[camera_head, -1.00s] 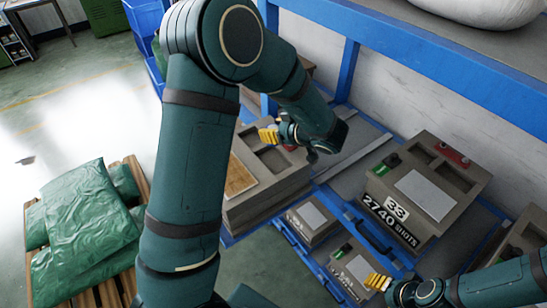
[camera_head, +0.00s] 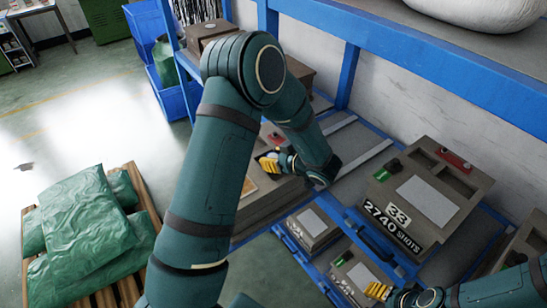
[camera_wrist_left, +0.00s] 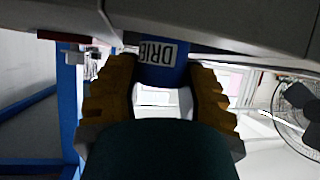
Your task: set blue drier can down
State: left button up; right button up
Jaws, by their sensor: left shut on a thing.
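The blue drier can (camera_wrist_left: 165,72) shows in the left wrist view, with a white label reading "DRIE" at its top part. It sits between the yellow fingers of my left gripper (camera_wrist_left: 163,100), which is shut on it. In the head view my left gripper (camera_head: 272,162) is over the grey mould block (camera_head: 270,195) at the centre. The can cannot be made out there. My right gripper (camera_head: 377,291) is low at the right, near a small grey box; its opening is unclear.
A large grey box marked 33 and 2740 shots (camera_head: 425,200) stands at right on the blue rack. A smaller grey box (camera_head: 313,228) sits in front. Blue rack posts (camera_head: 348,72) rise behind. Green bags (camera_head: 85,225) lie on a pallet at left.

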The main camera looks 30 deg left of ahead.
pick_arm(q)
jog(key=shift+f, duration=0.15)
jog(key=o, duration=1.1)
jog(key=shift+d+r, duration=0.15)
jog(key=shift+r, duration=0.1)
jog(key=v, duration=1.1)
jog(key=shift+d+r+p, duration=0.2)
jog(key=shift+d+p, duration=0.1)
jog(key=shift+d, duration=0.05)
jog(key=shift+s, duration=0.15)
